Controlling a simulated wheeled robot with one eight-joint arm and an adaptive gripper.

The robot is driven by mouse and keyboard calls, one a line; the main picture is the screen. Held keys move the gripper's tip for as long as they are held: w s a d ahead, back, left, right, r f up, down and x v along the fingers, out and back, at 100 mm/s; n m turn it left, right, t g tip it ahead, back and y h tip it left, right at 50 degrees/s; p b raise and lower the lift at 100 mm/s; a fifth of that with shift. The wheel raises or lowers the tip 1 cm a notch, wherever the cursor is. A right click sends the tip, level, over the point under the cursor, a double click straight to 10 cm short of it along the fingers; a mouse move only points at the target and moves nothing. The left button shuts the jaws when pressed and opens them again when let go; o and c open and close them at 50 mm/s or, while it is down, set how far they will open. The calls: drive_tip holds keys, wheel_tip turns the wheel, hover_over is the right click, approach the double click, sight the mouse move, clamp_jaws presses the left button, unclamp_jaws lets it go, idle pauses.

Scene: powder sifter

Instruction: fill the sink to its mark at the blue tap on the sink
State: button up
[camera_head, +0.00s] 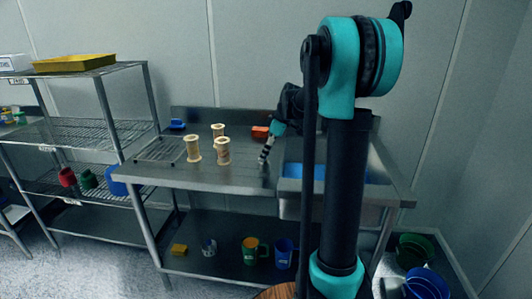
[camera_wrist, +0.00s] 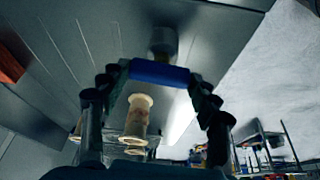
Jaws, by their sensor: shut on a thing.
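My gripper (camera_head: 265,158) reaches down to the steel counter just left of the sink (camera_head: 291,208). In the wrist view, my gripper (camera_wrist: 160,74) is shut on a short blue bar (camera_wrist: 160,72), one finger at each end. A grey round post (camera_wrist: 162,41) shows right behind the bar; the bar looks like the blue tap's handle. In the head view the bar cannot be made out. Blue shows inside the sink, partly hidden by my arm; I cannot tell whether it is water, and no mark is visible.
Several wooden spools (camera_head: 222,151) and a wire rack (camera_head: 160,150) stand left on the counter. An orange item (camera_head: 260,131) lies near its back. Mugs (camera_head: 250,250) stand on the lower shelf. A wire shelf unit (camera_head: 75,131) is at left. Buckets (camera_head: 414,250) are at lower right.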

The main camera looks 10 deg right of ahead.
drive_tip(key=shift+n, duration=0.5)
drive_tip(key=shift+g, duration=0.3)
drive_tip(key=o, duration=1.2)
drive_tip(key=shift+c, duration=0.2)
drive_tip(key=v, duration=1.2)
drive_tip(key=shift+s+d, duration=0.1)
